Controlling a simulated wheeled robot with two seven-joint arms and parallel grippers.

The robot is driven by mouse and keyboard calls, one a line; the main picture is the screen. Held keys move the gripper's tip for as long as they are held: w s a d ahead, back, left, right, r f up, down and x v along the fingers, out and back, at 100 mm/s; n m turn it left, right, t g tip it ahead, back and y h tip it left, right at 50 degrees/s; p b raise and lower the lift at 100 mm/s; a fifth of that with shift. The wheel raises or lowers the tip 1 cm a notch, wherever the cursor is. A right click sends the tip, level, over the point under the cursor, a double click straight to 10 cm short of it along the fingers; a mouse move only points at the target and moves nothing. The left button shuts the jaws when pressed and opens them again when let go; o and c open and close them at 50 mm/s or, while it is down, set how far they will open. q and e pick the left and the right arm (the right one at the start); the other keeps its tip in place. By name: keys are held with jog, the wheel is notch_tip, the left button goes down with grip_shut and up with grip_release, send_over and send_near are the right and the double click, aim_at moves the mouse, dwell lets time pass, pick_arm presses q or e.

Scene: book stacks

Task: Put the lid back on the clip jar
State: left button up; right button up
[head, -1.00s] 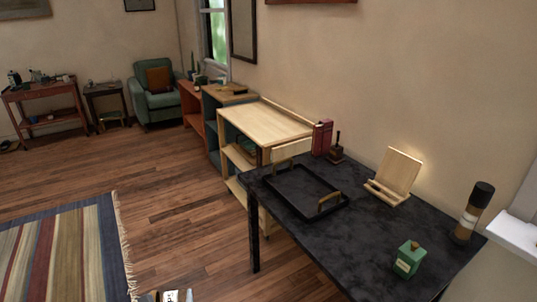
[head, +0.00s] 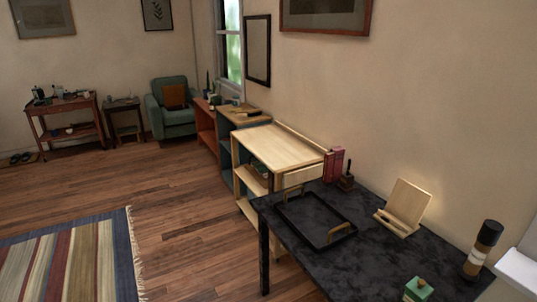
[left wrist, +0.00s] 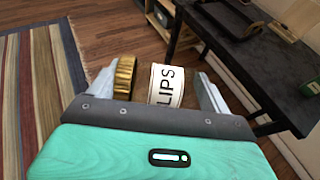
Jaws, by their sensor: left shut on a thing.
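My left gripper (left wrist: 158,88) shows in the left wrist view, its two pale fingers either side of the clip jar, closed on it. The jar lies across the picture. Its white label (left wrist: 166,86) reads "LIPS" sideways, and a brass-coloured ribbed lid (left wrist: 124,77) is at the left finger. A narrow gap shows between lid and label; I cannot tell whether the lid is seated on the jar. Neither jar nor gripper shows in the head view. My right gripper is not in view.
A dark table (head: 360,268) bears a black tray (head: 312,222), a wooden stand (head: 402,208), a dark-capped cylinder (head: 482,250) and a green container (head: 418,290). A pale wooden shelf unit (head: 280,147) stands beyond it. Open floor (head: 190,220) and a striped rug (head: 75,260) lie left.

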pick_arm(q)
jog(key=shift+w+d, duration=0.1)
jog(key=w+d+m+g+h, duration=0.1)
jog(key=w+d+m+h, duration=0.1)
jog(key=d, duration=0.3)
jog(key=w+d+m+g+h, duration=0.1)
jog(key=w+d+m+h, duration=0.1)
jog(key=d+m+h, duration=0.1)
jog(key=w+d+r+m+g+h, duration=0.1)
jog(key=w+d+m+h, duration=0.2)
jog(key=d, duration=0.4)
jog(key=shift+d+h, duration=0.3)
jog(key=shift+h, duration=0.1)
jog(key=shift+r, duration=0.1)
jog(key=c, duration=0.5)
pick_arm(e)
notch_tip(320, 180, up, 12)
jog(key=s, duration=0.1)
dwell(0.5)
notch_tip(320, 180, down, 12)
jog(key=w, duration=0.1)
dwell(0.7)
